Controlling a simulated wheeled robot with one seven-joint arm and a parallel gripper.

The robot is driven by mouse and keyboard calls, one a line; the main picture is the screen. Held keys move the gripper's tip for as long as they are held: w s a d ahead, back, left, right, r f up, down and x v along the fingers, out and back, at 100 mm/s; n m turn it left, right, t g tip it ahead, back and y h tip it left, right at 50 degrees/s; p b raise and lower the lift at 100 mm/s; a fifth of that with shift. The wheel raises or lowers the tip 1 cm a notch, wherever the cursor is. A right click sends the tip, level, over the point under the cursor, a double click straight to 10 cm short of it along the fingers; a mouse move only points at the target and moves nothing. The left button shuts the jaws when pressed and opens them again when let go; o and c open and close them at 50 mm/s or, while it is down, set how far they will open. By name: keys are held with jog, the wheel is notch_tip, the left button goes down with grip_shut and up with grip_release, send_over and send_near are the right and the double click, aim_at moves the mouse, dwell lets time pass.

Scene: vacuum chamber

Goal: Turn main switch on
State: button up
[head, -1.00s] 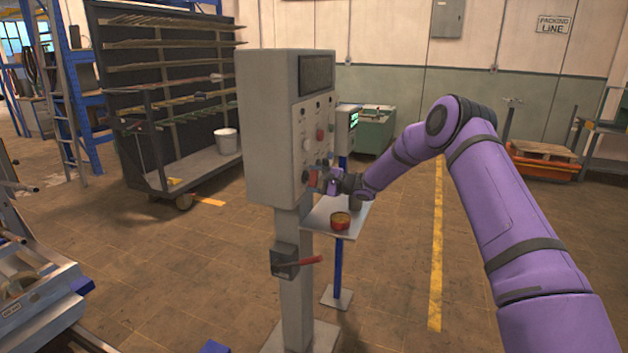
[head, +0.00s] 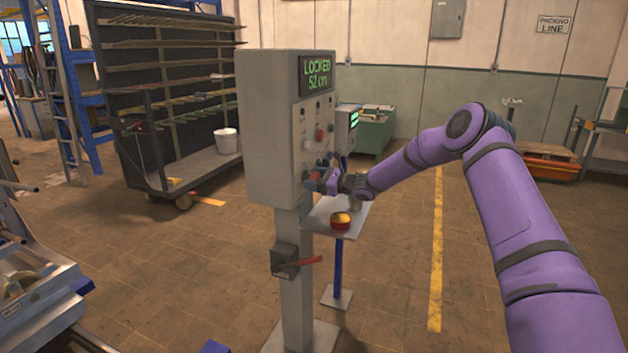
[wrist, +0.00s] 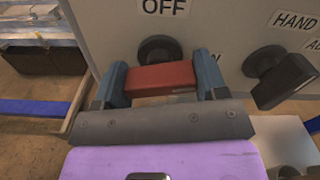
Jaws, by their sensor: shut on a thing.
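The control box (head: 268,130) stands on a grey post, and its display (head: 317,72) is lit and reads "LOCKED 52 cm" in green. My gripper (head: 316,182) is at the lower part of the panel. In the wrist view my gripper (wrist: 160,82) is shut on the red switch handle (wrist: 160,77), with one blue-grey finger on each side. The handle lies level across the picture in front of a dark round base (wrist: 158,48). An "OFF" label (wrist: 166,7) is above it.
A black knob (wrist: 283,77) sits to the right under a "HAND" label. A red lever (head: 308,261) sticks out from a small box on the post. A small table (head: 322,228) with a red-yellow tin (head: 341,220) stands close below my gripper.

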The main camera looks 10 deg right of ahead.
jog(key=shift+d+m, duration=0.1)
jog(key=shift+m, duration=1.2)
jog(key=shift+f, duration=0.1)
jog(key=o, duration=0.9)
jog(key=shift+o, duration=0.2)
jog(key=v, duration=1)
jog(key=shift+s+d, duration=0.25)
jog(key=shift+d, duration=0.05)
